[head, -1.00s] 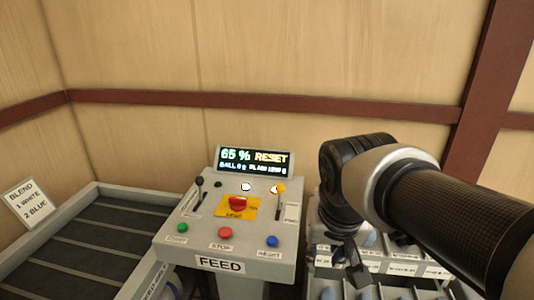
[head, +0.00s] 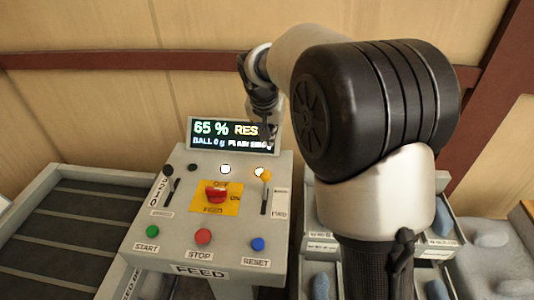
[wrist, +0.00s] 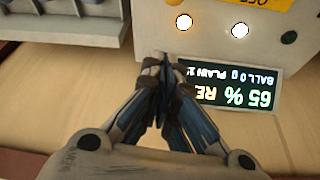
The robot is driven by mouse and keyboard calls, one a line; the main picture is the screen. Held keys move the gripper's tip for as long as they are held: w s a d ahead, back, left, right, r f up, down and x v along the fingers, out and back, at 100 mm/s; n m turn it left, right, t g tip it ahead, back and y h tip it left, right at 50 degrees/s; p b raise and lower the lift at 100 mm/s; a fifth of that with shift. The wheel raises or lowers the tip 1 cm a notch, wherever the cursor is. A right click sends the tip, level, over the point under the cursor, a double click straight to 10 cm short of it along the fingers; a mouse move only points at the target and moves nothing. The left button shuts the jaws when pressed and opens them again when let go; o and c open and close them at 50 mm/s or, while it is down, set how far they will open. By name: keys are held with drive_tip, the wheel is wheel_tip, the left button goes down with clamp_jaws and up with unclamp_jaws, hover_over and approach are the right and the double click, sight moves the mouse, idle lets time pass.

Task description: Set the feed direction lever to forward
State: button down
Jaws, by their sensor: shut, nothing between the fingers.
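The control panel (head: 190,235) stands at the centre of the head view. At its right is a lever with a yellow-orange knob (head: 264,176), at the upper end of its slot; a label reading FWD (head: 280,213) sits by the slot's lower end. My gripper (head: 267,140) is above and behind the knob, in front of the display's right part, apart from the knob as far as I can tell. In the wrist view, my gripper (wrist: 164,62) is shut with nothing between its fingers, beside the upside-down display (wrist: 235,82). The lever does not show there.
The display (head: 220,134) reads 65 %. A red knob (head: 216,193) on a yellow plate, a black-knobbed lever (head: 167,170) and green, red and blue buttons are on the panel. A dark slatted tray (head: 60,225) lies left; bins with blue and grey pieces lie right.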

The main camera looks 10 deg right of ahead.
wheel_tip(320, 180, down, 10)
drive_tip(key=b, duration=0.3)
drive_tip(key=shift+s+r, duration=0.2)
drive_tip(key=shift+r, duration=0.05)
drive_tip(key=shift+a, duration=0.1)
idle(0.3)
drive_tip(key=shift+b, duration=0.45)
